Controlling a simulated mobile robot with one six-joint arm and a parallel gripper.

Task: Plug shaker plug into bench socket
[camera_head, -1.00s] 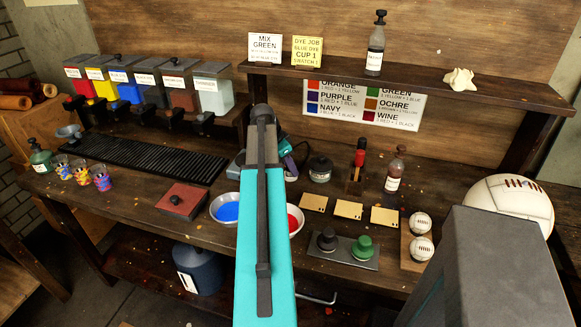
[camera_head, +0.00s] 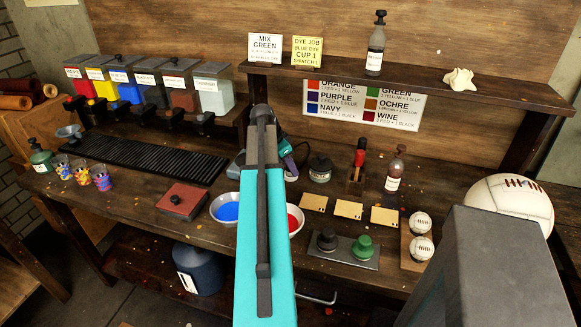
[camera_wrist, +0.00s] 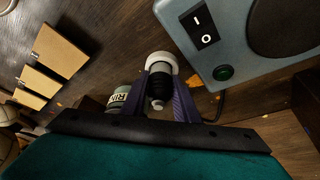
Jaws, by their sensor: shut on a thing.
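In the wrist view my gripper (camera_wrist: 171,108) has its purple fingers closed around a dark, ribbed cylindrical plug (camera_wrist: 159,84). A round white piece (camera_wrist: 160,63) sits directly beyond the plug, in line with it. It looks like the bench socket, but I cannot tell whether the plug is seated in it or only in front of it. The blue-grey shaker (camera_wrist: 222,50), with a black I/O switch and a green button, stands right beside it. In the head view my arm hides the plug, the socket and most of the shaker (camera_head: 285,148).
A green bottle labelled "RIN..." (camera_wrist: 117,98) is close to the left finger. Sample cards (camera_wrist: 58,46) lie farther left. In the head view, blue (camera_head: 226,208) and red (camera_head: 294,219) dye bowls flank my arm, and a dark jar (camera_head: 320,170) stands behind on the right.

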